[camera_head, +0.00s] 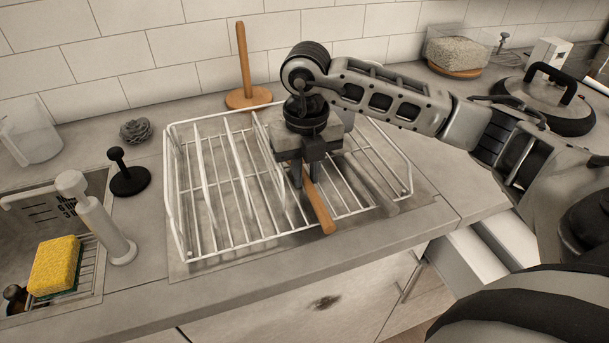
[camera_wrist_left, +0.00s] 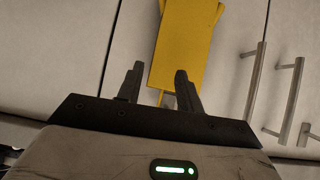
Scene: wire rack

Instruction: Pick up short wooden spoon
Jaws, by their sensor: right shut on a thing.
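The short wooden spoon (camera_head: 319,205) is a brown stick-like piece in the right half of the white wire rack (camera_head: 219,251). It slants toward the front, with its near end by the rack's front edge. My right gripper (camera_head: 303,183) points down from above and is shut on the spoon. The gripper hides the spoon's far part. I cannot tell whether the spoon still touches the rack wires. My left gripper (camera_wrist_left: 157,88) shows only in the left wrist view, where its two fingers stand apart with nothing between their tips.
A yellow thing (camera_wrist_left: 186,40) hangs before pale cabinet doors beyond my left gripper. A wooden paper-towel stand (camera_head: 244,70) is behind the rack. A sink with a yellow sponge (camera_head: 54,266) is at left. A lidded pan (camera_head: 556,95) is at far right. The front counter strip is clear.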

